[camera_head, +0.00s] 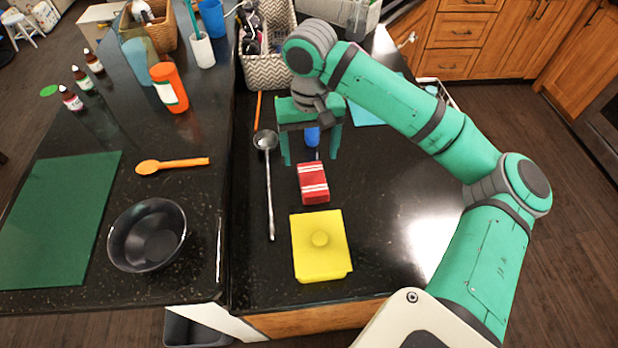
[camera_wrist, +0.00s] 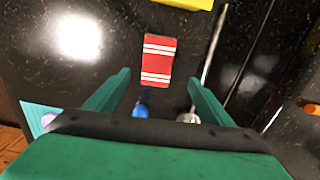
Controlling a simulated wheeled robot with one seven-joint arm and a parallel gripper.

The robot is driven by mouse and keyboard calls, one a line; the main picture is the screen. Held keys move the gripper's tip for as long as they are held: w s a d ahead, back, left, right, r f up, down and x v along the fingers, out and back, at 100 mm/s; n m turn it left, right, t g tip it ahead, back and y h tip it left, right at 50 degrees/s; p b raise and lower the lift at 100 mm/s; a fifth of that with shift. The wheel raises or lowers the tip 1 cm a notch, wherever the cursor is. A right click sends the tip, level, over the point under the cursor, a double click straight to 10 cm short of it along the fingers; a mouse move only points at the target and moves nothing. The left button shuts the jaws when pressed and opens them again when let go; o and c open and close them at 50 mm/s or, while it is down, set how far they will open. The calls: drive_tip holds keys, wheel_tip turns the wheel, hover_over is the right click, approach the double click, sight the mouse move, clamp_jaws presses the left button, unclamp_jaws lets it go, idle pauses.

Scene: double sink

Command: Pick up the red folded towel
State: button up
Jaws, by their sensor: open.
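The red folded towel (camera_head: 313,184) with white stripes lies flat on the dark counter, just behind a yellow lidded box. It also shows in the wrist view (camera_wrist: 158,60), in the upper middle. My gripper (camera_head: 310,160) is open and empty, its fingers pointing down above the counter, a little behind the towel in the head view. In the wrist view the two green fingers (camera_wrist: 158,88) are spread wide, with the towel ahead of and between their tips. The gripper does not appear to touch the towel.
The yellow box (camera_head: 321,262) stands close in front of the towel. A metal ladle (camera_head: 270,195) lies left of it. A blue object (camera_head: 311,137) is under my gripper. A patterned basket (camera_head: 268,70) stands behind. The counter right of the towel (camera_head: 380,190) is clear.

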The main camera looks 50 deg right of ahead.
hover_over(313, 178)
drive_tip(key=f, duration=0.4)
drive_tip(key=shift+w+a+f, duration=0.1)
drive_tip(key=shift+w, duration=0.25)
drive_tip(key=shift+s+f, duration=0.2)
drive_tip(key=shift+f, duration=1.15)
drive_tip(key=shift+s+f, duration=0.15)
drive_tip(key=shift+f, duration=1.15)
drive_tip(key=c, duration=1.2)
